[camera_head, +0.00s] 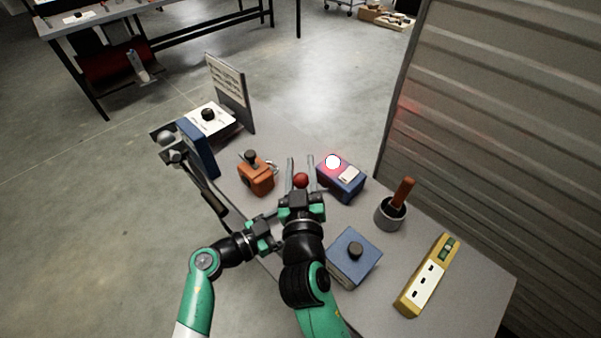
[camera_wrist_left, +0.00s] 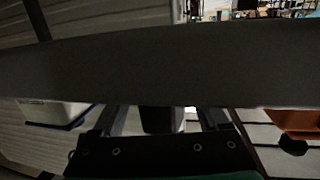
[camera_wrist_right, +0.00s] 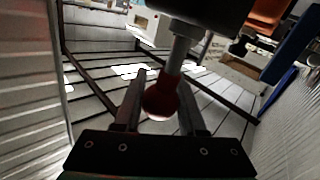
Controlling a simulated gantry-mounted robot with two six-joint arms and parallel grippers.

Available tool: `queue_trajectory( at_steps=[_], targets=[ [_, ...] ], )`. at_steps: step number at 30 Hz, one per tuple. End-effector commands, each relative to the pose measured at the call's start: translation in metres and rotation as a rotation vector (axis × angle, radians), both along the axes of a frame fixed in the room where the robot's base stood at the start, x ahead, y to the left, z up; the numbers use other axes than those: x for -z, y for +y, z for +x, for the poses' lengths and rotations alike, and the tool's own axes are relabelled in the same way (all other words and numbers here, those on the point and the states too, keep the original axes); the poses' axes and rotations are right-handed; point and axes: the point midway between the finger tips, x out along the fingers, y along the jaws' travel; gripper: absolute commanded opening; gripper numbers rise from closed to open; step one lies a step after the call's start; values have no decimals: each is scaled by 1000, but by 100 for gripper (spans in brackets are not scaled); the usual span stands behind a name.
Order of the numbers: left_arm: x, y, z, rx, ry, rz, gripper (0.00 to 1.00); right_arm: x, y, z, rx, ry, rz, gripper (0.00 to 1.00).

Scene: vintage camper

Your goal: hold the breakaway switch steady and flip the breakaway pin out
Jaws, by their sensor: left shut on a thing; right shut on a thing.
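The red ball end (camera_head: 301,180) of the breakaway pin sits between the fingers of my right gripper (camera_head: 301,172), which is shut on it. In the right wrist view the red ball (camera_wrist_right: 160,101) hangs on a grey shaft (camera_wrist_right: 180,52) that still meets a dark body (camera_wrist_right: 205,12), apparently the breakaway switch. My left gripper (camera_head: 274,232) is low at the table's front, beside my right wrist. In the left wrist view its fingers (camera_wrist_left: 165,120) stand on both sides of a dark block (camera_wrist_left: 160,121), likely the switch. The switch is hidden in the head view.
An orange box (camera_head: 257,180) stands left of my right gripper, a blue box with a lit lamp (camera_head: 341,182) right of it. A blue box with a knob (camera_head: 353,262), a grey cup (camera_head: 390,214) and a yellow strip (camera_head: 427,278) stand right. A blue panel (camera_head: 200,150) stands left.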

Motion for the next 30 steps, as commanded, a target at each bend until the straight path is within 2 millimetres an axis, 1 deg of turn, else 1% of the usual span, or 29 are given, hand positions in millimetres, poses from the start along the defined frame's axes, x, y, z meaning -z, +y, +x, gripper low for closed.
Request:
queue_trajectory(
  at_steps=[1,2,9,10,12,14,15,25,28,30],
  targets=[
    [1,1,0,-1,3,1,46,-7,0,0,0,-6,1,0],
    [1,1,0,-1,3,1,46,-9,0,0,-1,-6,0,0],
    [2,1,0,-2,5,3,46,-10,0,0,-3,-8,0,0],
    [2,1,0,-2,5,3,46,-10,0,0,-3,-8,0,44],
    [3,1,0,-1,5,2,45,-10,0,0,-2,-7,0,56],
    [2,1,0,-1,5,2,45,-9,0,0,-2,-6,0,67],
    [2,1,0,-1,5,2,45,-9,0,0,-2,-6,0,71],
    [2,0,0,0,3,1,45,-8,0,-3,-2,-3,-1,71],
    [1,0,0,0,3,1,45,-7,0,-13,-2,-4,0,71],
    [1,0,0,0,2,1,45,-7,0,-25,-4,-3,0,71]
  ],
)
